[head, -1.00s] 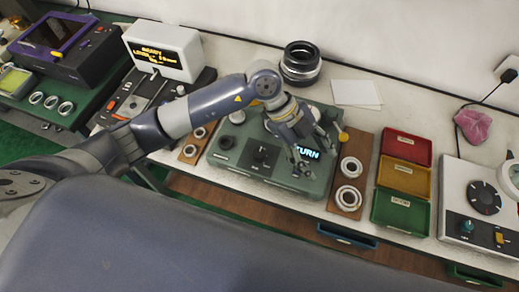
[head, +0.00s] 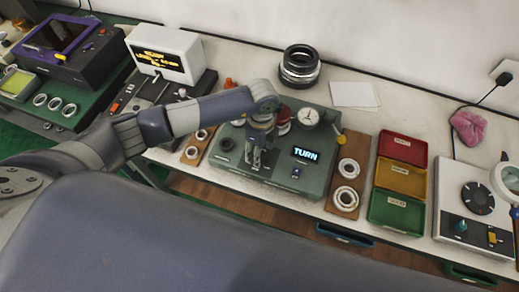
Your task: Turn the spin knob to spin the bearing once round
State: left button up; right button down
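The green test machine (head: 225,165) stands on the bench with a lit display (head: 305,155) reading "TURN". My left gripper (head: 257,163) points down over the left part of its front panel, where the dark spin knob is. The gripper hides the knob, so I cannot tell whether the fingers touch or grip it. A red round part (head: 284,127) shows partly behind my wrist. I cannot make out the bearing itself. A white dial gauge (head: 308,117) stands at the machine's back right. My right gripper is not in view.
Brown boards with pale rings flank the machine, one at its right (head: 345,201). Red (head: 402,150), yellow (head: 400,178) and green (head: 397,208) trays stand further right. A stack of dark rings (head: 300,70) is behind, near white paper (head: 353,94).

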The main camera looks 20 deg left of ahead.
pick_arm(q)
jog(key=shift+f, duration=0.95)
jog(key=shift+c, duration=0.6)
jog(key=c, duration=0.9)
jog(key=shift+c, duration=0.3)
